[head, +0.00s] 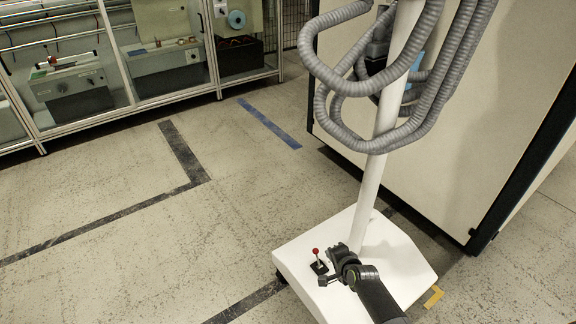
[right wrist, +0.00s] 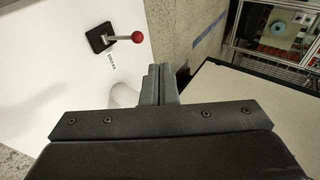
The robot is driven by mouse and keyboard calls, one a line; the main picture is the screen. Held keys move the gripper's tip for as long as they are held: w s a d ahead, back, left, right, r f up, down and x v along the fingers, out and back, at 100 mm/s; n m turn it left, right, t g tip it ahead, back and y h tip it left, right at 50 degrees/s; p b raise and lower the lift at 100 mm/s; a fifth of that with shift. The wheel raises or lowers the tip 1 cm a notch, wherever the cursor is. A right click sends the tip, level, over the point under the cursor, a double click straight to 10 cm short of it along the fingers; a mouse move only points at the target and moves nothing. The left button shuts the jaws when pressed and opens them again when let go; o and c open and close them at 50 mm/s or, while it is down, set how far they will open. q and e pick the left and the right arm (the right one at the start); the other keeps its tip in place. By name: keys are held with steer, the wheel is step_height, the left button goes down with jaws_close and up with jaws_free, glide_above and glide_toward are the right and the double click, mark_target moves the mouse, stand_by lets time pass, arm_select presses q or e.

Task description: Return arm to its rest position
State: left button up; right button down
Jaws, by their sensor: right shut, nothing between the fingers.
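My right gripper (head: 338,251) is over the white wheeled base plate (head: 400,262), close to the foot of the white pole (head: 371,192) in the head view. In the right wrist view its two grey fingers (right wrist: 160,84) are together and empty. A brake lever with a red knob (head: 316,252) stands on the plate, left of the gripper. It also shows in the right wrist view (right wrist: 137,37), up and left of the fingertips and apart from them. My left gripper is not in view.
Grey corrugated hoses (head: 338,80) loop around the pole above my right arm. A large beige cabinet (head: 480,110) stands behind and right of it. Glass-fronted shelving (head: 120,65) is at the back left. The floor to the left is open, with dark and blue tape lines.

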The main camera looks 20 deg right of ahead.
steer(key=s+f+n+g, duration=0.3)
steer(key=s+n, duration=0.1)
steer(key=s, duration=0.7)
steer(key=s+a+f+n+g+h, duration=0.15)
steer(key=s+f+n, duration=0.25)
steer(key=s, duration=0.7)
steer(key=s+f+n+g+y, duration=0.1)
steer(key=s+f+n+g, duration=0.25)
steer(key=s, duration=0.65)
arm_select(q)
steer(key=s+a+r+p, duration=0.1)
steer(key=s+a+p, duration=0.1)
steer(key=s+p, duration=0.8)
steer(key=p, duration=0.6)
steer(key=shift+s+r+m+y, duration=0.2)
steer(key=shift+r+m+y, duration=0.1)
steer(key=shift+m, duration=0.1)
arm_select(e)
steer(key=s+d+r+n, duration=0.1)
steer(key=s, duration=0.7)
steer(key=s+d+r+n+g+h, duration=0.1)
steer(key=s+n, duration=0.1)
steer(key=s, duration=0.7)
steer(key=shift+s+d, duration=0.2)
steer(key=shift+d, duration=0.2)
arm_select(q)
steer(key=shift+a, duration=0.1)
arm_select(e)
steer(key=shift+n+h, duration=0.25)
